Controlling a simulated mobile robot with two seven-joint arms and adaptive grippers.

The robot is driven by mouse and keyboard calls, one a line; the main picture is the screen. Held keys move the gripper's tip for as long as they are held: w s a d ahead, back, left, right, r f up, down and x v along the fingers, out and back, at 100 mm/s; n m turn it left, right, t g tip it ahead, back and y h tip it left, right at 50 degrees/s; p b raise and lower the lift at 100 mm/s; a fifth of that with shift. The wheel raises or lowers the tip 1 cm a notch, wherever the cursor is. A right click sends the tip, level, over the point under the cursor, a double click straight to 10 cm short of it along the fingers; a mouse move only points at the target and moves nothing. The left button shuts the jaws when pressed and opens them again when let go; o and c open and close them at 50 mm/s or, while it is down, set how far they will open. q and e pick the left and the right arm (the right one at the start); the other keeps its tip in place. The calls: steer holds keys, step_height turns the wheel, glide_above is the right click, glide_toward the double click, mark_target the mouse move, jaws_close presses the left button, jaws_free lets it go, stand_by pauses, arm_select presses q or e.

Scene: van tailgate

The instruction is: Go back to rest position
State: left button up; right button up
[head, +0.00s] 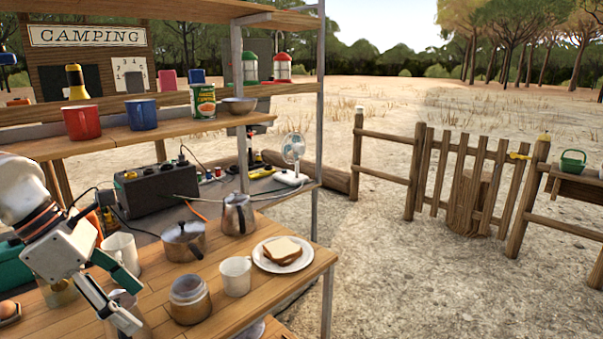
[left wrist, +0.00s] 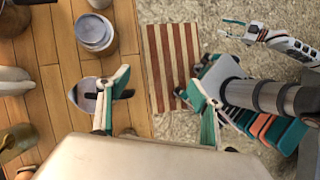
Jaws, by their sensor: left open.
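My left gripper (head: 128,298) is at the lower left of the head view, above the front of the wooden worktop (head: 235,305). Its two fingers stand apart in the left wrist view (left wrist: 162,85), with nothing held between them. A metal vessel with a dark handle (left wrist: 85,97) is below, beside the left-hand finger; in the head view the fingers partly cover it.
A shelf above holds a red mug (head: 82,122) and blue mug (head: 142,114). Open ground lies right, before a fence (head: 480,180).

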arm_select(q)
steer(key=d+n+t+h+p, duration=0.2)
steer(key=d+n+t+h, duration=0.2)
steer(key=d+n+h, duration=1.5)
steer(key=w+a+f+n+t+y+p, duration=0.1)
steer(key=a+f+n+t+y, duration=0.1)
steer(key=f+n+t+y, duration=0.5)
steer(key=w+a+f+n+t+y, duration=0.2)
steer(key=f+n+t+y, duration=0.1)
steer(key=f+n+y, duration=0.8)
steer(key=s+a+f+n+g+y, duration=0.1)
steer(key=s+f+n+g, duration=0.1)
steer(key=s+f, duration=0.5)
steer(key=s+a+f+n+g+y, duration=0.2)
steer(key=s+f, duration=0.6)
steer(key=f, duration=0.6)
steer(key=shift+s+a+f+n+g+p, duration=0.2)
steer(key=shift+s+f+n+g+p, duration=0.15)
steer(key=shift+n+g, duration=0.65)
arm_select(e)
steer(key=shift+s+a+r, duration=0.1)
steer(key=shift+a+r, duration=0.1)
steer(key=shift+r, duration=0.25)
steer(key=shift+s+a+r, duration=0.1)
steer(key=shift+a+r, duration=0.05)
steer(key=shift+r, duration=0.3)
